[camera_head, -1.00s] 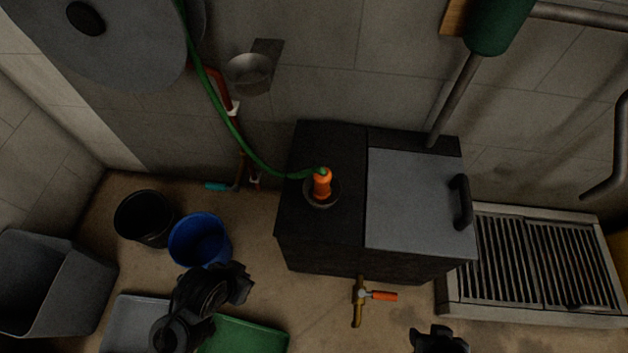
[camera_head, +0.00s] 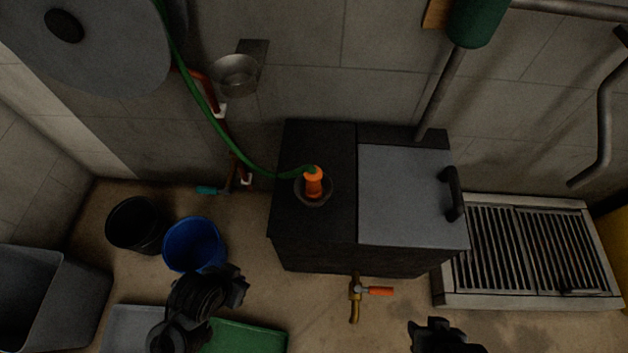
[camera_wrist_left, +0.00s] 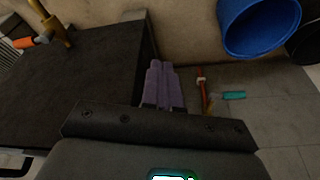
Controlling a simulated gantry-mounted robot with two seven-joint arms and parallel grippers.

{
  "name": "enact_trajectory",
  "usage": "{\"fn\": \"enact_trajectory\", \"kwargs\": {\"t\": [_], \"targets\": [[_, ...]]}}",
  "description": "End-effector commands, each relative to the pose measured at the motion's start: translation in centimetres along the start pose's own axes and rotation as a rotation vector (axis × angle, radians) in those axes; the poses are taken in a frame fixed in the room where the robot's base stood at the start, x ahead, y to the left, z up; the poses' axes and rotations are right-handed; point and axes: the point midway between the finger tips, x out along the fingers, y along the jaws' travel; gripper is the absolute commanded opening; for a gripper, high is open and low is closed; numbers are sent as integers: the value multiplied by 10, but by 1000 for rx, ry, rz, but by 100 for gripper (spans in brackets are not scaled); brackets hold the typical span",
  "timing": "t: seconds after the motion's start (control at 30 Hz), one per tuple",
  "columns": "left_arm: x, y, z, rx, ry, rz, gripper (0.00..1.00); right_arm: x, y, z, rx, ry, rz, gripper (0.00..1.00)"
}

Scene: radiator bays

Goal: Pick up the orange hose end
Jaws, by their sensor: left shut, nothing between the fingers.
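The orange hose end (camera_head: 313,182) stands upright in a round cup or holder on top of the dark tank (camera_head: 320,225). The green hose (camera_head: 215,122) runs from its top up to the reel at the upper left. My left gripper (camera_head: 238,287) is low in front of the tank's left side, below and left of the hose end and apart from it. In the left wrist view its purple fingers (camera_wrist_left: 164,84) are together and empty. The hose end does not show in that view. My right gripper (camera_head: 437,332) is at the bottom edge, its fingers not clear.
A blue bucket (camera_head: 194,245) and a black bucket (camera_head: 136,223) stand left of the tank. A brass tap (camera_head: 355,297) with an orange handle juts from the tank's front. A grey lid with a black handle (camera_head: 452,194) covers its right half. A metal grate (camera_head: 535,250) lies at right.

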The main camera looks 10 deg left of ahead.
Motion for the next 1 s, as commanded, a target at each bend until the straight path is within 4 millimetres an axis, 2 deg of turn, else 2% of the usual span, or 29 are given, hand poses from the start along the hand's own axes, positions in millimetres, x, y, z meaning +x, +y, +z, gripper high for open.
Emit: {"fn": "enact_trajectory", "kwargs": {"t": [0.37, 0.8, 1.0], "targets": [[0, 0, 0, 0, 0, 0, 2, 0, -2, -1, 8, 1, -6, 43], [0, 0, 0, 0, 0, 0, 69, 0, -2, 0, 7, 1, -5, 43], [0, 0, 0, 0, 0, 0, 70, 0, 0, 0, 2, 1, -1, 43]]}}
